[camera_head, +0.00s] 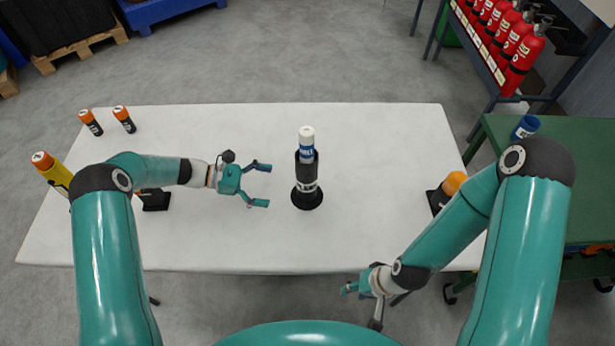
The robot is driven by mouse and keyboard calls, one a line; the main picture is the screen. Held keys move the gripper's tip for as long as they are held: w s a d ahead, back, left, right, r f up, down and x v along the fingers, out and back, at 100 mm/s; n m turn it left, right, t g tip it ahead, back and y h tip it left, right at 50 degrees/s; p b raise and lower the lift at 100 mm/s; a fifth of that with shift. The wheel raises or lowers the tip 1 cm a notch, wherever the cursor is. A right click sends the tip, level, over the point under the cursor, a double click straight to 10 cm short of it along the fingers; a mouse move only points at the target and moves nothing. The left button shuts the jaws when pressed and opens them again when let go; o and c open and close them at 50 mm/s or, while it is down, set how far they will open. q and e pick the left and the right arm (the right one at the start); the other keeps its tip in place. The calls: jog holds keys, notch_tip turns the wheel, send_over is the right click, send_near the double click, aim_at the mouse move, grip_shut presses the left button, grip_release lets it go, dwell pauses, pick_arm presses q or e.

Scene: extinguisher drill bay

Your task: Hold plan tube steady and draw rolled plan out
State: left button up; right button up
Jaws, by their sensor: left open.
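The plan tube (306,180) is black with a wide round foot and stands upright near the middle of the white table. The rolled plan (307,137) is white with a blue band and sticks up out of the tube's top. My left gripper (266,185) is open and empty to the left of the tube, its two fingers pointing right toward it without touching. My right gripper (357,298) is low at the table's front edge, right of the tube and apart from it. Its fingers are small and partly hidden, so I cannot tell its opening.
The white table (380,140) is clear around the tube. Two small orange-topped cylinders (124,119) stand at the back left. A yellow bottle (56,172) is at the left edge. An orange-topped item (449,190) is at the right. A green bench (580,140) stands right.

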aim_at(298, 189)
pick_arm(q)
jog(key=shift+w+d, duration=0.1)
jog(key=shift+w, duration=0.15)
jog(key=shift+d+f, duration=0.1)
jog(key=shift+d, duration=0.15)
jog(key=p+x, duration=0.1)
jog(key=x, duration=0.3)
jog(key=shift+d+p, duration=0.3)
jog(key=shift+p, duration=0.1)
jog(key=b+x, duration=0.1)
jog(key=x, duration=0.2)
jog(key=shift+f, duration=0.25)
jog(key=shift+d+f+b, duration=0.1)
jog(key=shift+d+b, duration=0.4)
jog(key=shift+d, duration=0.25)
